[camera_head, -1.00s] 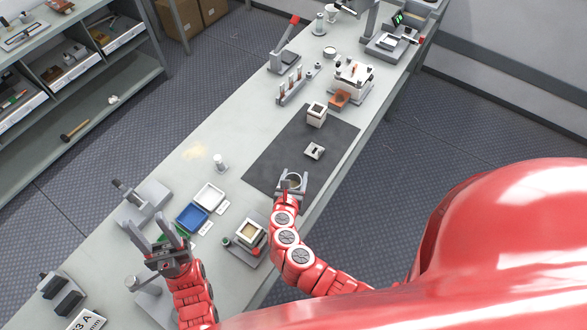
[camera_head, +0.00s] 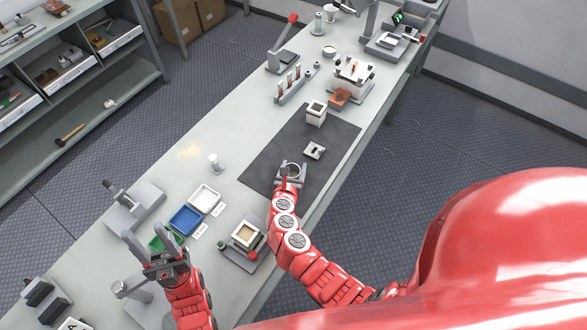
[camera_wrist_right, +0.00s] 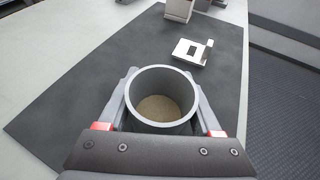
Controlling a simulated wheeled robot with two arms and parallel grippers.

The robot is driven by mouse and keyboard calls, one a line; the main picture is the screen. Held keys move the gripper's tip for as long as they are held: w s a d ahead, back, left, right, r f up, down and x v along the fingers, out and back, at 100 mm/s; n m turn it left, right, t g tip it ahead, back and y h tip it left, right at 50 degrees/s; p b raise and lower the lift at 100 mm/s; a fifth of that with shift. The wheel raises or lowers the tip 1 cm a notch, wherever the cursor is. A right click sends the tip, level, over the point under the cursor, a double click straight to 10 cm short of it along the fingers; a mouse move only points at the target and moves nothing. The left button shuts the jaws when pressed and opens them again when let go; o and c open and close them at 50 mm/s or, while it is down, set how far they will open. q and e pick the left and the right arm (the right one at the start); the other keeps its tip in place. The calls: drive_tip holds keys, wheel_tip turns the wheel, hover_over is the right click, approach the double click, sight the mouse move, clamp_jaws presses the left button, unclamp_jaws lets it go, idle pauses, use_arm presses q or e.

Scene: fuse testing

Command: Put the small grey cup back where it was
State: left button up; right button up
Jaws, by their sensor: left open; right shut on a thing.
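The small grey cup (camera_head: 292,170) is held upright in my right gripper (camera_head: 290,178), over the near part of the dark mat (camera_head: 268,160). In the right wrist view the cup (camera_wrist_right: 160,82) sits between the two fingers, with sandy-coloured material at its bottom. I cannot tell how far its base is above the mat. My left gripper (camera_head: 150,238) is open and empty at the lower left, over or near the green tray (camera_head: 166,240).
A small white slotted block (camera_head: 314,151) and a pale square block (camera_head: 316,113) stand on the mat ahead of the cup. Blue (camera_head: 185,219) and white (camera_head: 205,198) trays and a white cylinder (camera_head: 215,164) lie to the left.

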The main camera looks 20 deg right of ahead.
drive_tip(key=shift+f, duration=0.1)
drive_tip(key=o, duration=1.5)
drive_tip(key=shift+s+a+r, duration=0.1)
drive_tip(key=shift+r, duration=0.1)
drive_tip(key=p+v, duration=0.4)
drive_tip(key=v, duration=0.7)
drive_tip(key=shift+s+a+r+p, duration=0.1)
drive_tip(key=shift+s+a+p, duration=0.05)
drive_tip(key=shift+s+p, duration=0.15)
